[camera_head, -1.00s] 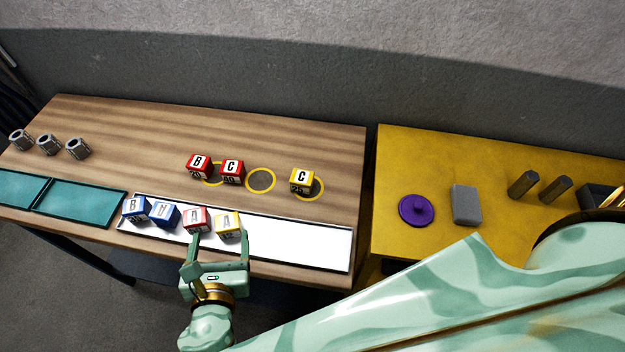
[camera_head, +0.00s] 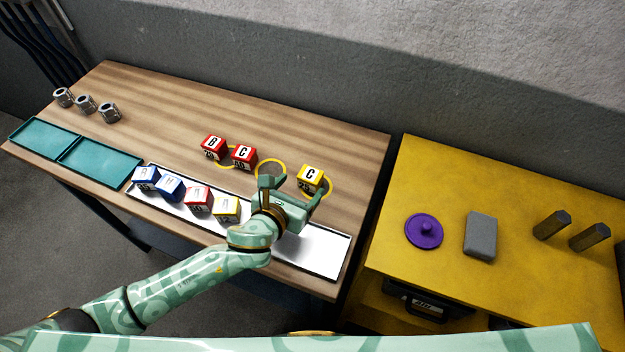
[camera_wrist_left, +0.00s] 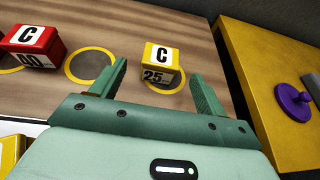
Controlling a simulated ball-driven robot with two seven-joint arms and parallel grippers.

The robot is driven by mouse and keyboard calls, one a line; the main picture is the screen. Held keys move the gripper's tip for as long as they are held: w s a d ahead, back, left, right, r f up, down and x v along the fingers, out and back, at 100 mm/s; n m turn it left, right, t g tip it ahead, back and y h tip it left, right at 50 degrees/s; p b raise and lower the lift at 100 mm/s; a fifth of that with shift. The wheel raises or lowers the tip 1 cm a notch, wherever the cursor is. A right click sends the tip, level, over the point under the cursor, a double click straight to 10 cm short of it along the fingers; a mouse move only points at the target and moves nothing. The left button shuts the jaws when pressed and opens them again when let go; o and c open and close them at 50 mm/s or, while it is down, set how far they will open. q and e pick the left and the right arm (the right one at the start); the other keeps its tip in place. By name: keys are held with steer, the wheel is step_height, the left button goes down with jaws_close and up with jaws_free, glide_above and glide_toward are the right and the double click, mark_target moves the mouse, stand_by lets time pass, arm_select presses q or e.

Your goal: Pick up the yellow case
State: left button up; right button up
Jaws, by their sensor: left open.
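A yellow case (camera_head: 311,179) with a white top marked C stands on the wooden table, partly over a yellow ring. In the left wrist view the yellow case (camera_wrist_left: 161,63) shows C on top and 25 on its front. My left gripper (camera_head: 293,186) is open and empty, just in front of the case. In the wrist view the fingers (camera_wrist_left: 160,80) point toward the case, which appears between their tips. Another yellow case (camera_head: 227,209), marked on top, stands in the white tray. My right gripper is not in view.
Red cases (camera_head: 243,157) marked C and B stand left of the yellow one. The white tray (camera_head: 320,251) holds several cases. Teal trays (camera_head: 100,163) and metal parts (camera_head: 85,104) lie at left. A yellow bench (camera_head: 395,222) with a purple lidded disc (camera_head: 424,231) stands right, across a gap.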

mark_target(306, 181)
arm_select(q)
steer(key=shift+w+d+f, duration=0.25)
steer(key=shift+w+f, duration=0.05)
steer(key=shift+w, duration=0.3)
steer(key=b+x, duration=0.2)
steer(key=x, duration=0.3)
steer(key=shift+f, duration=0.15)
steer(key=shift+s, duration=0.1)
steer(key=c, duration=1.2)
steer(key=shift+o, duration=0.2)
